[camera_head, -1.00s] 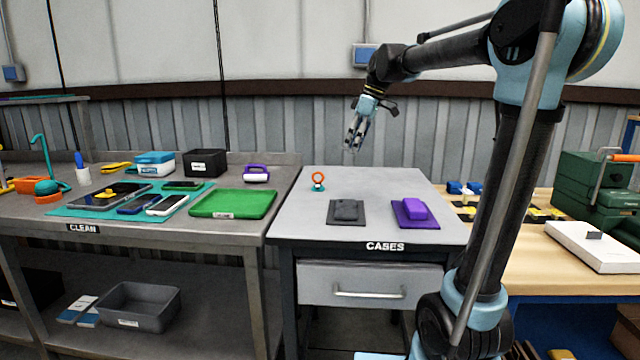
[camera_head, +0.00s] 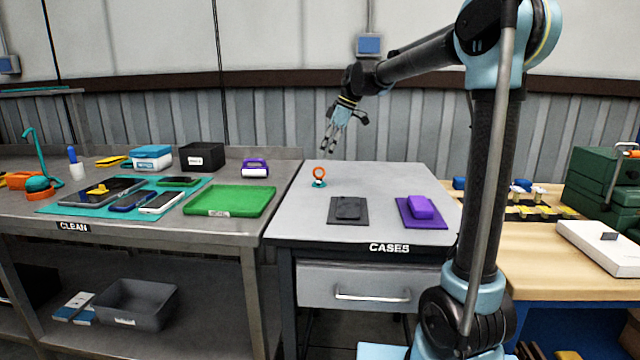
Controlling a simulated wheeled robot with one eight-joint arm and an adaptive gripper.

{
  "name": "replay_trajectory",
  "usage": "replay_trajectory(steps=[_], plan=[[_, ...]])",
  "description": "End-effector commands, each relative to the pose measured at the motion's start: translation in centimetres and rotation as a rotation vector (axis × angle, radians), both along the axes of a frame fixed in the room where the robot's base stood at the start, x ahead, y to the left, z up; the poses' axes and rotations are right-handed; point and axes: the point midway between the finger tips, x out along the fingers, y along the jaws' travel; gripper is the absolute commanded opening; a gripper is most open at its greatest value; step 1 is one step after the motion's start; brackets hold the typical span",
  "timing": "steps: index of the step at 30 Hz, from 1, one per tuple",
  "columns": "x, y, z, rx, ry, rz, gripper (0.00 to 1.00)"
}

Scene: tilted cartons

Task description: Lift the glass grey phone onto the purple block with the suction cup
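The suction cup (camera_head: 319,177), an orange ring on a teal base, stands near the left rear of the table marked CASES. The purple block (camera_head: 421,207) lies on a purple mat at the right of that table. Several phones lie on a teal mat on the left bench. One with a light grey face (camera_head: 161,202) lies at its front right; I cannot tell for sure that it is the glass grey phone. My gripper (camera_head: 331,146) hangs in the air above the back of the CASES table, up and slightly right of the suction cup. Its fingers are apart and empty.
A dark grey block (camera_head: 347,208) on a dark mat lies left of the purple block. A green tray (camera_head: 230,202) sits at the left bench's right end. A purple-handled tool (camera_head: 255,168) and a black box (camera_head: 202,156) stand behind it. The front of the CASES table is clear.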

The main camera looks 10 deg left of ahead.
Motion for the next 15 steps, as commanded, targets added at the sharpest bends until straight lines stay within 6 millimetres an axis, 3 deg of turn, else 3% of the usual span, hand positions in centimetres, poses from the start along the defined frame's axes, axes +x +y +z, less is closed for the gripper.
replay_trajectory(steps=[15], plan=[[-0.4, 1.7, -4.6, -0.001, 0.000, 0.001, 0.36]])
